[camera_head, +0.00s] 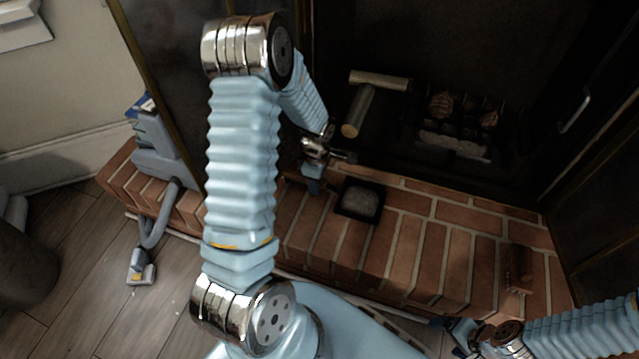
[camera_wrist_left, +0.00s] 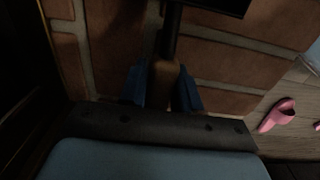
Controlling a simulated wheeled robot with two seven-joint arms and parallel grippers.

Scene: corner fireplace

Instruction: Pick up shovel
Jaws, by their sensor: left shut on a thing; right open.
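The shovel shows in the head view as a black square pan (camera_head: 345,211) with a grey middle, low over the brick hearth. In the left wrist view its dark shaft (camera_wrist_left: 173,32) runs up to the pan's edge at the top. My left gripper (camera_head: 314,186) is beside the pan in the head view. In the left wrist view its blue fingers (camera_wrist_left: 162,88) are shut on the shovel's brown handle. I cannot tell whether the pan touches the bricks. My right gripper (camera_head: 462,338) is open and empty at the bottom right.
The brick hearth (camera_head: 425,245) runs below the dark fireplace opening. Cut logs (camera_head: 375,80) and a grate with several logs (camera_head: 458,143) are inside. A reddish-brown object (camera_head: 521,268) lies at right. A grey vacuum-like device (camera_head: 160,165) stands left. A pink slipper (camera_wrist_left: 276,115) lies on the floor.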

